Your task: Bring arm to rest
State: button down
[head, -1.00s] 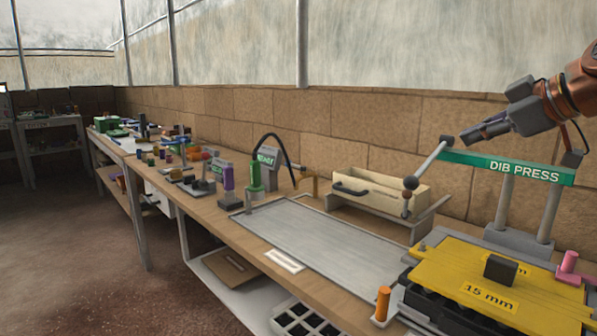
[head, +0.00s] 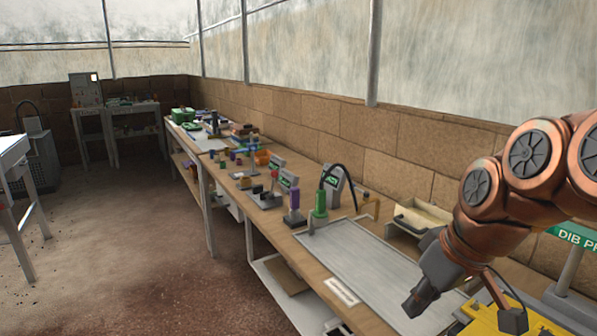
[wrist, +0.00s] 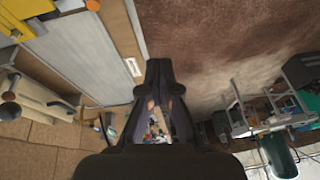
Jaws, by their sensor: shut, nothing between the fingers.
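My gripper (head: 416,303) is at the lower right in the head view, at the end of my copper-coloured arm. It hangs over the front part of the grey tray (head: 352,250) on the bench, pointing down and to the left. Its fingers are shut with nothing in them. In the wrist view my gripper (wrist: 160,75) is the dark shape in the middle, with the bench to the left and the brown floor to the right.
The DIB PRESS (head: 577,237) and its yellow plate (head: 485,318) are partly hidden behind my arm. A wooden box (head: 425,217) stands behind the tray. Green (head: 320,203) and purple (head: 295,200) tools stand farther along. The floor (head: 120,260) left of the bench is clear.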

jog(key=s+f+m+g+h+p, duration=0.1)
jog(key=s+f+m+g+p, duration=0.1)
jog(key=s, duration=0.6)
jog(key=s+f+m+g+h+p, duration=0.1)
jog(key=s+f+m+g+p, duration=0.1)
jog(key=s+p, duration=0.5)
notch_tip(320, 180, down, 2)
jog(key=s+m, duration=0.1)
jog(key=s, duration=0.1)
jog(key=shift+s+d+f+g+h, duration=0.2)
jog(key=shift+s+d+g+h, duration=0.1)
jog(key=shift+g+h, duration=0.1)
jog(key=shift+a, duration=0.1)
